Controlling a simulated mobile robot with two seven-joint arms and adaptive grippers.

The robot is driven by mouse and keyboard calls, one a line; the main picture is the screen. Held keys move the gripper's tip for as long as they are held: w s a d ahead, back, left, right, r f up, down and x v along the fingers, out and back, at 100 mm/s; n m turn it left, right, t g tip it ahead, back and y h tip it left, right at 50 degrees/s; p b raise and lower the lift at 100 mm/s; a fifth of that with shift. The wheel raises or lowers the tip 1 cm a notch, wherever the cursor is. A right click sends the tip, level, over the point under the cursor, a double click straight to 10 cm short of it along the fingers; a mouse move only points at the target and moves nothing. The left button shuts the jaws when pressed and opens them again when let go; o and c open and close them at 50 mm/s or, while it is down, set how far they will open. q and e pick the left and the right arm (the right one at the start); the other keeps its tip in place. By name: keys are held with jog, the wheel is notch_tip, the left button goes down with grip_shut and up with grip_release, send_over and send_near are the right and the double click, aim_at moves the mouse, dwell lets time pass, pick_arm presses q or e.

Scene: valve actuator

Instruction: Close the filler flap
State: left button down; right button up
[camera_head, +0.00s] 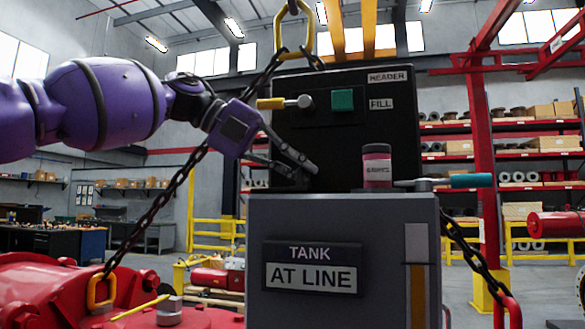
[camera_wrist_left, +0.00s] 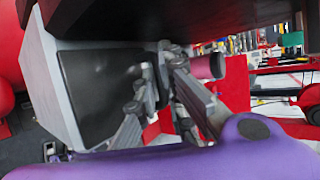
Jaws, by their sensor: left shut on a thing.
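The grey tank cabinet (camera_head: 340,250) carries a "TANK AT LINE" sign (camera_head: 312,268) on its front. My left gripper (camera_head: 300,172) reaches in from the left, low over the cabinet's top, in front of the black header panel (camera_head: 345,120). In the left wrist view a dark square panel (camera_wrist_left: 100,85), which looks like the filler flap, lies against the grey cabinet. The fingers (camera_wrist_left: 163,72) come together at its right edge and appear shut on it. The fingertips partly hide the contact, and the flap's angle is hard to tell. My right gripper is out of view.
A pink canister (camera_head: 377,166) stands on the cabinet's top, right of my gripper. A teal-handled lever (camera_head: 465,181) is at the right edge; a yellow-handled lever (camera_head: 285,103) and green button (camera_head: 342,100) are on the header. A chain (camera_head: 160,205) hangs at left.

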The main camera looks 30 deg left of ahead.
pick_arm(q)
jog(key=shift+s+d+r, duration=0.1)
jog(key=shift+d+r, duration=0.2)
jog(key=shift+d, duration=0.1)
jog(key=c, duration=1.9)
grip_release()
jog(key=shift+d, duration=0.15)
jog(key=shift+c, duration=0.2)
jog(key=shift+o, duration=0.4)
jog(key=shift+w+d, duration=0.2)
jog(key=shift+d, duration=0.1)
jog(key=shift+a+f, duration=0.15)
jog(key=shift+a, duration=0.15)
jog(key=shift+s, duration=0.1)
jog(key=v, duration=1.2)
